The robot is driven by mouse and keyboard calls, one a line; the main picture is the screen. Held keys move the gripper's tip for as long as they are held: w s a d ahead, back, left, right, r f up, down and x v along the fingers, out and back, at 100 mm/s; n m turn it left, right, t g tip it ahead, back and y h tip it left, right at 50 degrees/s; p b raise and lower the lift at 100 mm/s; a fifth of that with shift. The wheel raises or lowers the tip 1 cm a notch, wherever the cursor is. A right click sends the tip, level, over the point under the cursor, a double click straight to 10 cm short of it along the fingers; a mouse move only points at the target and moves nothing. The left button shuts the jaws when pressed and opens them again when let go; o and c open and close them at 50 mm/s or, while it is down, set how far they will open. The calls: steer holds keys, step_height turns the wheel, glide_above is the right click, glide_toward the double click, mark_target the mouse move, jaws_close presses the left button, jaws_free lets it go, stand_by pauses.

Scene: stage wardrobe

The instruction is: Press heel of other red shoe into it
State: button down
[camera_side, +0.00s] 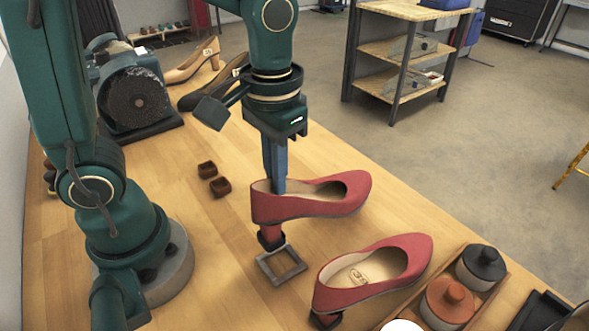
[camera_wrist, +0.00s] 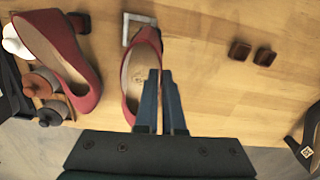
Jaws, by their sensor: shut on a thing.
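In the wrist view the fingers (camera_wrist: 160,75) cover part of the held shoe (camera_wrist: 131,80). The second red shoe (camera_side: 385,268) stands nearer the camera, with a dark piece (camera_side: 326,319) under its heel. It also shows in the wrist view (camera_wrist: 82,72).
Two small brown blocks (camera_side: 220,187) lie behind the held shoe. A wooden tray (camera_side: 496,292) with lidded pots is at right front. A grinder-like machine (camera_side: 135,100), a tan shoe (camera_side: 190,68) and a dark shoe (camera_side: 200,97) stand at the back. Bare table surrounds the blocks.

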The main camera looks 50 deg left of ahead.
steer(key=a, duration=0.9)
stand_by(0.6)
steer(key=shift+w+d+f, duration=0.1)
steer(key=shift+f, duration=1.6)
stand_by(0.5)
steer(key=c, duration=1)
jaws_free()
steer(key=shift+o, duration=0.2)
step_height(320, 180, up, 7)
steer(key=d+t, duration=0.1)
steer(key=d, duration=0.1)
steer(key=s+d+m+t, duration=0.1)
steer(key=s+d+t, duration=0.2)
steer(key=s+t, duration=0.1)
steer(key=shift+s+d+r+t, duration=0.3)
steer(key=shift+s+d, duration=0.1)
steer(key=shift+s, duration=0.2)
